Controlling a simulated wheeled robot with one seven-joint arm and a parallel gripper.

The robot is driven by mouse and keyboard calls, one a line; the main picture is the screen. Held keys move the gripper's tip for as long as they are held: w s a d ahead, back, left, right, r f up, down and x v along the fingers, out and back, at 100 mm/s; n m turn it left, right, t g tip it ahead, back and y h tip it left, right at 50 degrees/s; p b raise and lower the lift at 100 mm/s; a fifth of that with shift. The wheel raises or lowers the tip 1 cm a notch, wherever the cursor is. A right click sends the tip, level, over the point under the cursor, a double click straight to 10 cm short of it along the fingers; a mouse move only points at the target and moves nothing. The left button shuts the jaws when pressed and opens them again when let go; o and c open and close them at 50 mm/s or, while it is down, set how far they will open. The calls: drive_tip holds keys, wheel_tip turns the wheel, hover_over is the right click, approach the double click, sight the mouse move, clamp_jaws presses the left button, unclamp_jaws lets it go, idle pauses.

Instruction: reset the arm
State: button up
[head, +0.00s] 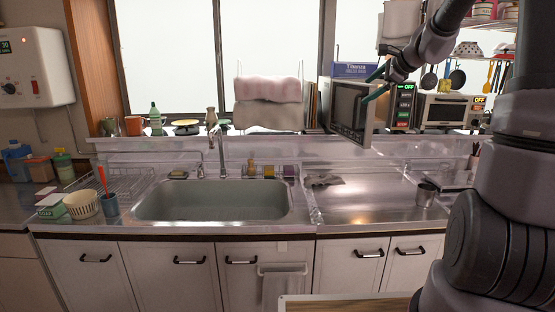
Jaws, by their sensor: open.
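My gripper (367,90) is at the upper right, reached out on my raised arm. Its two teal fingers are apart and nothing shows between them. It is in front of or beside the upper part of a white box-shaped appliance (350,112) with a dark window. I cannot tell whether the fingers touch it. The appliance's front seems to stand at an angle, like a swung door. A dark control panel (404,103) with a green "OFF" display is just right of it.
A toaster oven (452,110) stands on the ledge at right. The sink (212,200) is in the middle, with a faucet (217,150) behind it. A metal cup (426,194) stands on the right counter. A wire rack (125,182) and cream basket (82,205) are at left.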

drive_tip(key=s+a+r+n+g, duration=0.1)
drive_tip(key=s+a+n, duration=0.15)
drive_tip(key=s, duration=0.25)
drive_tip(key=s+a+r+n, duration=0.2)
drive_tip(key=s+a, duration=0.1)
drive_tip(key=s, duration=0.1)
drive_tip(key=s+f+n+g+h, duration=0.1)
drive_tip(key=s+f+n+h, duration=0.2)
drive_tip(key=s+n, duration=0.8)
drive_tip(key=s, duration=1.5)
drive_tip(key=shift+d, duration=0.15)
drive_tip(key=shift+c, duration=0.3)
